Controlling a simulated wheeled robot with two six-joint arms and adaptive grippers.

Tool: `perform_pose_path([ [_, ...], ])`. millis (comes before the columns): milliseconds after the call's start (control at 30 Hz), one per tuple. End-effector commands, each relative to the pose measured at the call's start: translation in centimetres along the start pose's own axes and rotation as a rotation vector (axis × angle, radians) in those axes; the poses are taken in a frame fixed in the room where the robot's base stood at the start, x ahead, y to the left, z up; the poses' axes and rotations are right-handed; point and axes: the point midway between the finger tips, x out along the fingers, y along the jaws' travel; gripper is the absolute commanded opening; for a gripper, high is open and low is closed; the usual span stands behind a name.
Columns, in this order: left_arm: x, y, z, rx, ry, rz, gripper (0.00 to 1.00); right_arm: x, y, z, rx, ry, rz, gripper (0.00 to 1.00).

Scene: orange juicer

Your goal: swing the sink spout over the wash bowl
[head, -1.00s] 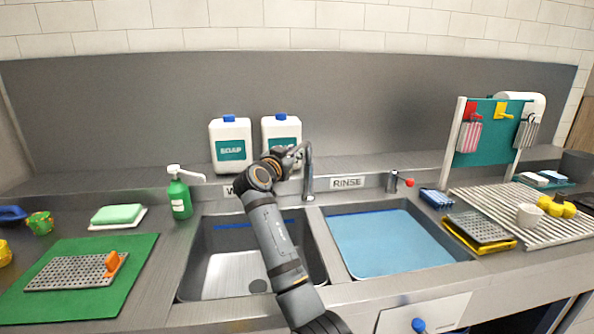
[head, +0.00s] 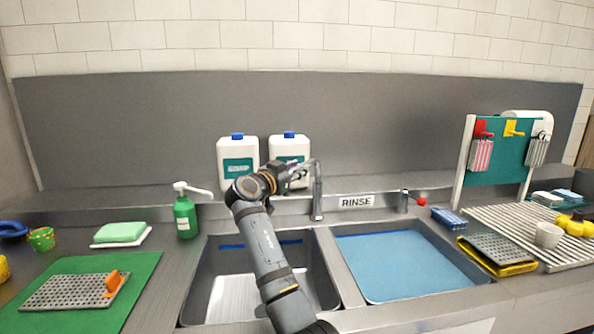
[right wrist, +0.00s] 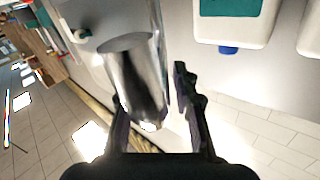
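The sink spout (head: 317,192) is a shiny metal tap rising behind the divider between the two bowls; its upper part bends left. The wash bowl (head: 212,262) is the left steel basin, partly hidden by my right arm. My right gripper (head: 300,174) is at the spout's upper part, mostly behind my wrist. In the right wrist view my right gripper (right wrist: 155,105) has its dark fingers apart, with the metal spout (right wrist: 135,75) large at the left finger. I cannot tell whether they touch. My left gripper is not in view.
The rinse bowl (head: 405,262) holds blue water at the right. Two soap jugs (head: 238,155) stand behind my gripper. A green pump bottle (head: 185,217) is left of the wash bowl. A drying rack (head: 500,225) and a hanging board (head: 497,158) are at the right.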

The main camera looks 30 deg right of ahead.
Motion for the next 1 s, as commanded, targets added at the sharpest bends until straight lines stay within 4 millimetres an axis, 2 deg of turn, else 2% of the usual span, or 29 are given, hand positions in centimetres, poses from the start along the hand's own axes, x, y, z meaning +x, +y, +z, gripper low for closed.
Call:
perform_pose_path([
  [67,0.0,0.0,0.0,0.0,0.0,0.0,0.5,0.0,0.0,0.1,-0.001,-0.001,0.001,0.43],
  [367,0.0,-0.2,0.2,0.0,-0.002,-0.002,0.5,-0.2,0.0,0.1,-0.001,-0.002,0.001,0.43],
  [467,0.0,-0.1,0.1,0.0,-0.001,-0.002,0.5,-1.3,0.0,0.2,0.0,-0.003,0.0,0.43],
  [733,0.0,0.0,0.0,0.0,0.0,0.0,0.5,-6.2,-0.1,0.2,-0.001,-0.004,-0.001,0.43],
  [833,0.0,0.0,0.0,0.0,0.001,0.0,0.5,-7.2,0.0,0.1,0.0,-0.002,0.001,0.43],
  [1000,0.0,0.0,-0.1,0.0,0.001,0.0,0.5,-7.5,0.0,0.1,-0.001,-0.002,0.001,0.43],
])
